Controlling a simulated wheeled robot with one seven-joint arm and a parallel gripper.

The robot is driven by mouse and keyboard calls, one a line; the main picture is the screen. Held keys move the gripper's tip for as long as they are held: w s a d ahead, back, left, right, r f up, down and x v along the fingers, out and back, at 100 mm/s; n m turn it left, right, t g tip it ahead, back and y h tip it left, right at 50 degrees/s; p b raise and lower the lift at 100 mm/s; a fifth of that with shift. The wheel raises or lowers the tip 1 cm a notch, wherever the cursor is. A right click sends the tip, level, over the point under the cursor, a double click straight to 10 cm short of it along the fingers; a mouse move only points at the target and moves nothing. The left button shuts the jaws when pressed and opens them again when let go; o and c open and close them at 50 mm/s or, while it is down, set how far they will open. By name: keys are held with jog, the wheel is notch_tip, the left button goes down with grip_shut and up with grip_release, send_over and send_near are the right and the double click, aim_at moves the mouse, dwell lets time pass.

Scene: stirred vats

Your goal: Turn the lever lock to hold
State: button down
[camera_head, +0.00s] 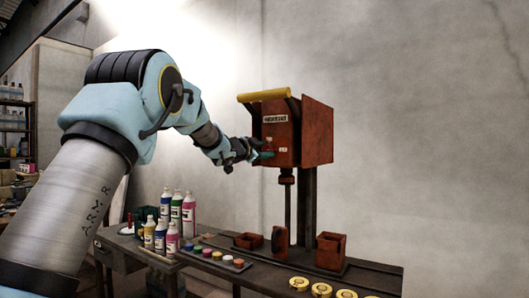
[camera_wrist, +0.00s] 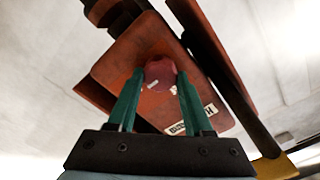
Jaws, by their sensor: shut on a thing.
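A rust-red box-shaped stirrer head (camera_head: 283,130) stands on a dark post above the bench, with a yellow bar along its top and a small label on its front. In the wrist view, a round dark-red knob (camera_wrist: 160,72) with a small white mark sits on the face of this head (camera_wrist: 115,75); I take it to be the lever lock. My gripper (camera_head: 262,155) is at the front of the head. Its green fingers (camera_wrist: 158,80) are shut on the knob, one on each side. In the head view my gripper hides the knob.
Below the head, the dark bench (camera_head: 370,278) carries reddish open boxes (camera_head: 330,250), a row of coloured caps (camera_head: 217,255), yellow round lids (camera_head: 321,290) and several bottles (camera_head: 177,212). A shelf (camera_head: 14,130) stands far left. The wall behind is bare.

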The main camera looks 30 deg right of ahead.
jog(key=shift+c, duration=1.5)
grip_release()
jog(key=b+v, duration=0.3)
jog(key=v, duration=0.8)
jog(key=shift+w, duration=0.1)
